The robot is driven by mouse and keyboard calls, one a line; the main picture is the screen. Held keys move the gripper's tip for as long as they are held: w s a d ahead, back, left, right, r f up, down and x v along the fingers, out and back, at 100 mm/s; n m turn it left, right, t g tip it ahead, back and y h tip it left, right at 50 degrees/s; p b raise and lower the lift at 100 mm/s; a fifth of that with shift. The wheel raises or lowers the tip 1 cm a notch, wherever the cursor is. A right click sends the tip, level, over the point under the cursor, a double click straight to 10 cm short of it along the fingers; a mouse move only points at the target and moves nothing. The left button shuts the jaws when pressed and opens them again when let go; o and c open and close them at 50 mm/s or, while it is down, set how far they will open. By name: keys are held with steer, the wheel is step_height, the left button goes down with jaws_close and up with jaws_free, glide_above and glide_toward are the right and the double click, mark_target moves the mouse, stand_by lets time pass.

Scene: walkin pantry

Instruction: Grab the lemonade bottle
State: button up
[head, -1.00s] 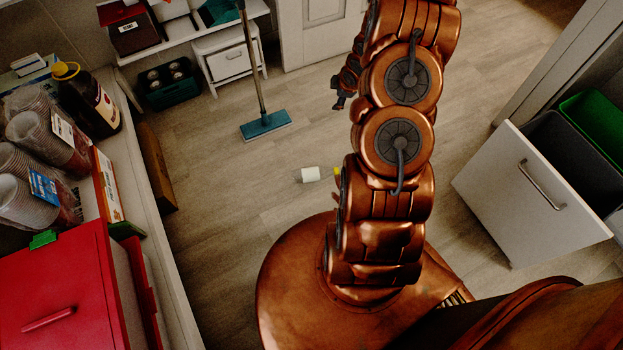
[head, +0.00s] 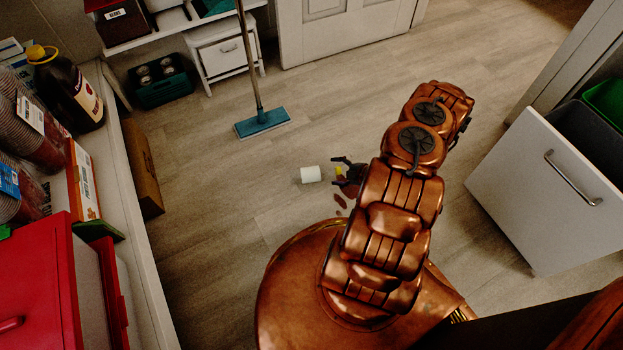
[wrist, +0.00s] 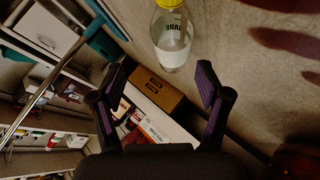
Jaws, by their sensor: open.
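The lemonade bottle is clear with a white label and a yellow cap. In the head view its label (head: 311,174) shows on the floor, and the bottle appears to lie on its side, cap to the right by my gripper. In the wrist view the bottle (wrist: 172,42) is just beyond the fingertips, its base between their lines and its cap at the top edge. My gripper (wrist: 165,68) is open and empty. In the head view my gripper (head: 345,172) is low over the floor, partly hidden by my arm.
A mop (head: 262,122) stands behind the bottle. A cardboard box (head: 142,168) is on the floor by the left counter (head: 130,230). An open white drawer (head: 545,190) juts out at right. The floor around the bottle is clear.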

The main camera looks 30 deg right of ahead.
mark_target(320, 175)
steer(key=shift+s+a+f, duration=0.6)
steer(key=shift+s+f, duration=0.05)
steer(key=shift+f, duration=0.25)
steer(key=shift+a+f+t+y+b, duration=0.15)
steer(key=shift+t+y+b, duration=0.15)
steer(key=shift+b, duration=0.1)
steer(key=shift+b+x, duration=0.85)
steer(key=shift+x, duration=0.85)
steer(key=shift+r+b+x, duration=0.1)
steer(key=shift+b+x, duration=0.5)
steer(key=shift+x, duration=0.45)
steer(key=shift+r+b+x, duration=0.15)
steer(key=shift+b+x, duration=0.45)
steer(key=shift+x, duration=0.4)
steer(key=shift+w, duration=0.15)
steer(key=c, duration=0.8)
steer(key=shift+o, duration=0.2)
steer(key=shift+r, duration=0.1)
